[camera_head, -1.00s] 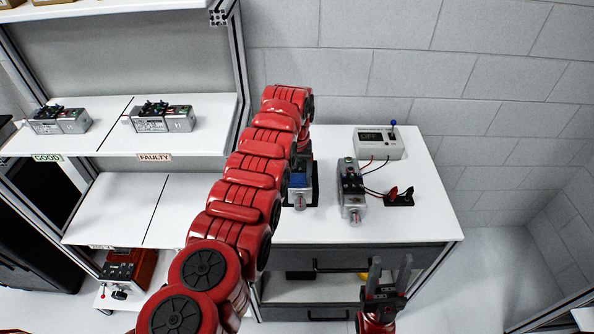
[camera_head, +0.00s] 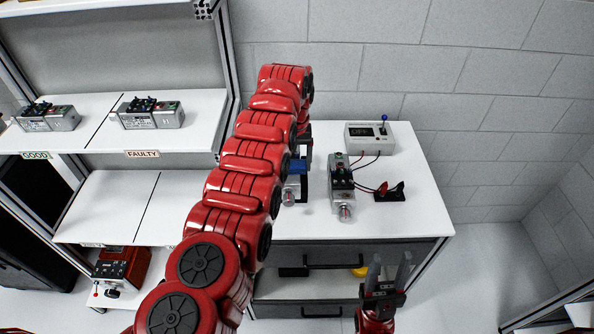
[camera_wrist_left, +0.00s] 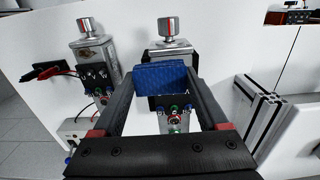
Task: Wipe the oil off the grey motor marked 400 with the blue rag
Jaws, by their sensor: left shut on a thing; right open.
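My left gripper (camera_wrist_left: 165,115) is shut on the blue rag (camera_wrist_left: 162,80), which hangs between its fingers. In the head view the blue rag (camera_head: 298,166) shows only in part beside my left arm. The rag is over a grey motor (camera_wrist_left: 168,50) with a silver shaft end, and seems to lie on or just above it. In the head view this motor (camera_head: 290,191) is mostly hidden by my arm. A second grey motor (camera_head: 342,188) stands to its right. I cannot read a 400 mark or make out oil. My right gripper (camera_head: 386,275) is open and empty before the drawers.
Shelves on the left hold more motors (camera_head: 148,113) above GOOD and FAULTY labels. A red device (camera_head: 120,268) stands low left.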

